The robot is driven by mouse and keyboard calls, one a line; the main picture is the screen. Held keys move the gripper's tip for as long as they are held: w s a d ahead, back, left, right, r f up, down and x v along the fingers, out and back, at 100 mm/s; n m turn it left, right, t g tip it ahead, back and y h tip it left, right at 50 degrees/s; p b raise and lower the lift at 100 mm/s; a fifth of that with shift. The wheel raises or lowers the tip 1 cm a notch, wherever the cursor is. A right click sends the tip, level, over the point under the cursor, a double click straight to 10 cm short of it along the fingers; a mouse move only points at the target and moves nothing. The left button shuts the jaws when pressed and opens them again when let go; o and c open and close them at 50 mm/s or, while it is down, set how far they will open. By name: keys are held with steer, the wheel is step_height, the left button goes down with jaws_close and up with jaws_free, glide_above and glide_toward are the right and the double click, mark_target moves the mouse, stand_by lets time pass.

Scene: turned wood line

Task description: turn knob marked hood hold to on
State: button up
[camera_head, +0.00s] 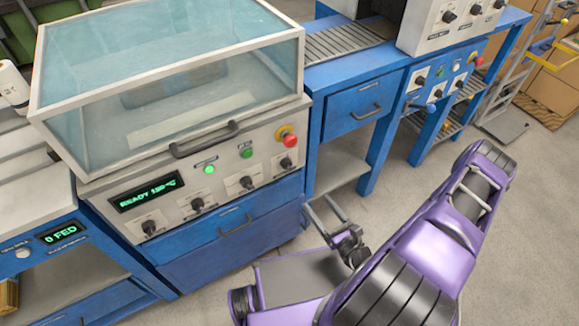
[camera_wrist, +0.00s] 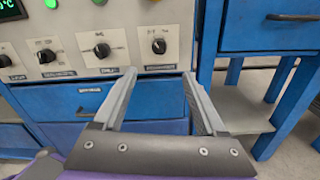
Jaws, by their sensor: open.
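A row of black knobs runs along the front panel (camera_head: 221,187) of the clear-hooded machine. The rightmost knob (camera_head: 286,162) sits below the red button; it also shows in the wrist view (camera_wrist: 159,46). Left of it are a second knob (camera_head: 247,182), a third knob (camera_head: 197,204) and one more knob (camera_head: 150,227). The labels are too small to read, so I cannot tell which is marked hood hold. My gripper (camera_head: 317,201) is open and empty, low in front of the machine's right side. In the wrist view its fingertips (camera_wrist: 160,75) appear below the rightmost knob, apart from it.
The clear hood (camera_head: 170,80) is down, with a dark handle (camera_head: 205,139) jutting out in front. A red button (camera_head: 286,134) and green lights sit above the knobs. Blue drawers (camera_head: 240,235) lie below. A blue bench (camera_head: 360,100) stands right. Floor ahead is open.

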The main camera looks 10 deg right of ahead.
mark_target(290, 167)
steer(key=x, duration=1.6)
steer(key=shift+b, duration=0.4)
jaws_close()
